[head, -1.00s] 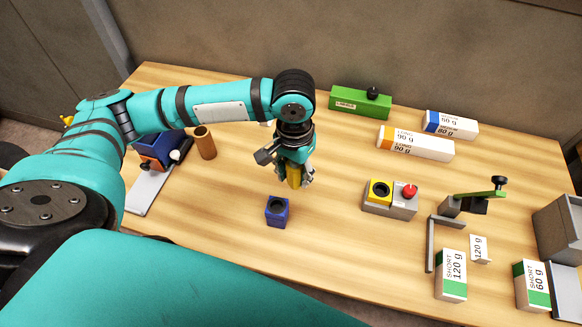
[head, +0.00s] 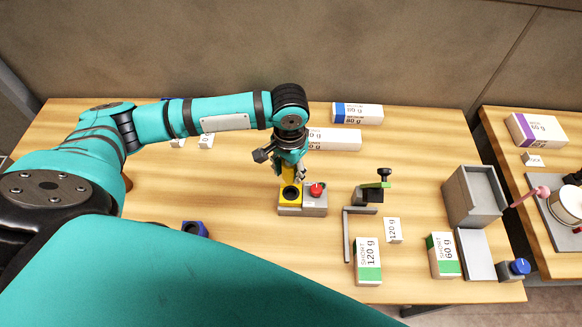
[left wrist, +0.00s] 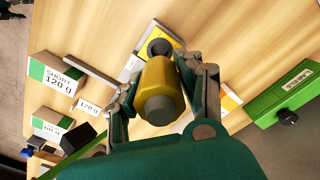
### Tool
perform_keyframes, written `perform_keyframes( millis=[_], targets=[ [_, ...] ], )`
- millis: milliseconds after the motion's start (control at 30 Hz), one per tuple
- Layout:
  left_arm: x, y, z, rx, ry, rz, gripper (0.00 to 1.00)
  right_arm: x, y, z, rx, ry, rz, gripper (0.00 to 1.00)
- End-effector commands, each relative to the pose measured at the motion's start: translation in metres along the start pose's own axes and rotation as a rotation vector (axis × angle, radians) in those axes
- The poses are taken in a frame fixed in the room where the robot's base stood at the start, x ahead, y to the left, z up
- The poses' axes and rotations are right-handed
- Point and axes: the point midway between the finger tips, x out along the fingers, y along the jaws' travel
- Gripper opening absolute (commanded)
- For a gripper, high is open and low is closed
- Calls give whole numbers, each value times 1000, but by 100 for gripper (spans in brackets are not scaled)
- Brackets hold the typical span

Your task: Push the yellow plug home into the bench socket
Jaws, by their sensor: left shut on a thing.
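The yellow plug (left wrist: 160,85) is held between the fingers of my left gripper (left wrist: 166,92), filling the middle of the left wrist view. In the head view my left gripper (head: 289,168) points down just behind and above the bench socket (head: 290,204), a yellow block with a dark round hole on a grey base. In the left wrist view the socket (left wrist: 180,43) shows beyond the plug, its dark opening partly covered by the plug. The plug appears outside the hole; the exact gap cannot be told. My right gripper is not in view.
A red button (head: 316,189) sits beside the socket on the same base. A clamp-like stand (head: 366,195) and a short 120 g ream (head: 368,262) are to the right. Long reams (head: 335,139) lie behind. A blue block (head: 194,229) is half hidden by my arm.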

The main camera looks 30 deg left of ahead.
Motion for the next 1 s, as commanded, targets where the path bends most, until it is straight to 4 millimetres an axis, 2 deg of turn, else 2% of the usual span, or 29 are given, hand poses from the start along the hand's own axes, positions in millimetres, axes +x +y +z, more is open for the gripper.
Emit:
perform_keyframes(
  millis=[367,800,1000],
  targets=[
    [-4,0,0,-1,-1,0,0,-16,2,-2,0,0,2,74],
    [44,0,0,-1,0,0,0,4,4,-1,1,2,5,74],
    [56,0,0,-1,0,1,0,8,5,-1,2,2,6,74]
  ],
)
